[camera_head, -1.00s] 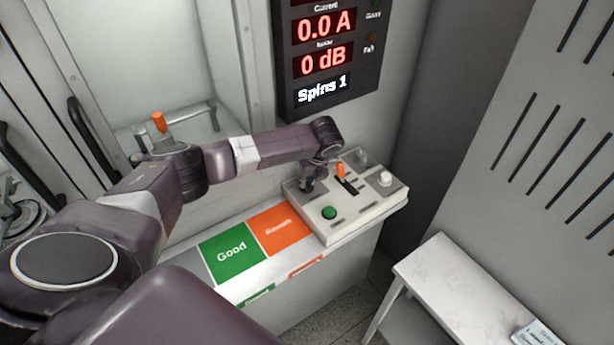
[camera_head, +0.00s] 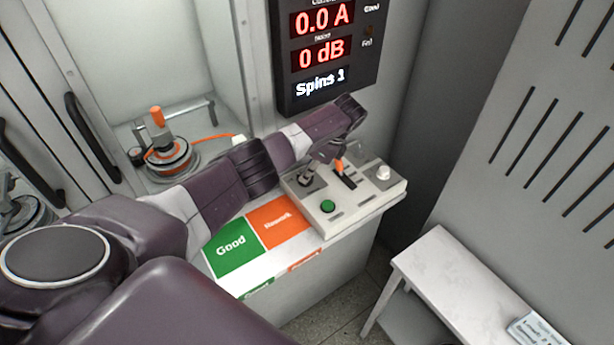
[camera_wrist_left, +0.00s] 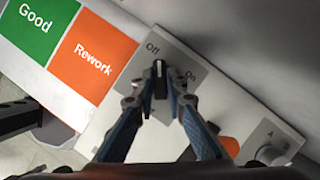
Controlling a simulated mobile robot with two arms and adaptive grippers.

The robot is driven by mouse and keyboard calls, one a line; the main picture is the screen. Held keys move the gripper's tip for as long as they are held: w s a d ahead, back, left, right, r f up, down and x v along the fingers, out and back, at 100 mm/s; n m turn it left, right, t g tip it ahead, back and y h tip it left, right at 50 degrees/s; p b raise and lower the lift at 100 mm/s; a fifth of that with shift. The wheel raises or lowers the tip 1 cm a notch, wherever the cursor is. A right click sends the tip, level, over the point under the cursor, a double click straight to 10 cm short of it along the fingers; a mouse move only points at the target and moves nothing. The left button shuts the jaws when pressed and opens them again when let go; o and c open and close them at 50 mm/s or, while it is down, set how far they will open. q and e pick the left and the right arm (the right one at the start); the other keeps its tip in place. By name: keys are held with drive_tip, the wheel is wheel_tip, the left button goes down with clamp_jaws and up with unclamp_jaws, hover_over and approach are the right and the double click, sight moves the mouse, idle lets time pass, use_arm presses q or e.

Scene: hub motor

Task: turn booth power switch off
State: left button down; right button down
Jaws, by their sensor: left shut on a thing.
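The power switch (camera_wrist_left: 161,68) is a small dark knob on a grey plate marked "Off" and "On", at the left end of the control box (camera_head: 357,202). My left gripper (camera_wrist_left: 160,80) is shut on the knob, one finger on each side. The knob's far end lies near the "Off" mark, with "On" to its right. In the head view the left gripper (camera_head: 311,172) reaches the box's left part from above, and the knob is mostly hidden. My right gripper is not in view.
On the box are an orange lever (camera_head: 340,167), a green button (camera_head: 327,207) and a white knob (camera_head: 383,172). Green "Good" (camera_head: 232,246) and orange "Rework" (camera_head: 279,222) areas lie left of it. A display (camera_head: 325,50) hangs behind. A motor (camera_head: 168,155) sits in the booth.

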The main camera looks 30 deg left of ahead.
use_arm(q)
drive_tip(key=shift+n+g+b, duration=0.3)
drive_tip(key=shift+n+b, duration=0.15)
drive_tip(key=shift+n, duration=0.25)
drive_tip(key=c, duration=1.9)
unclamp_jaws()
drive_tip(key=shift+c, duration=0.2)
drive_tip(key=v, duration=1.2)
drive_tip(key=shift+a, duration=0.1)
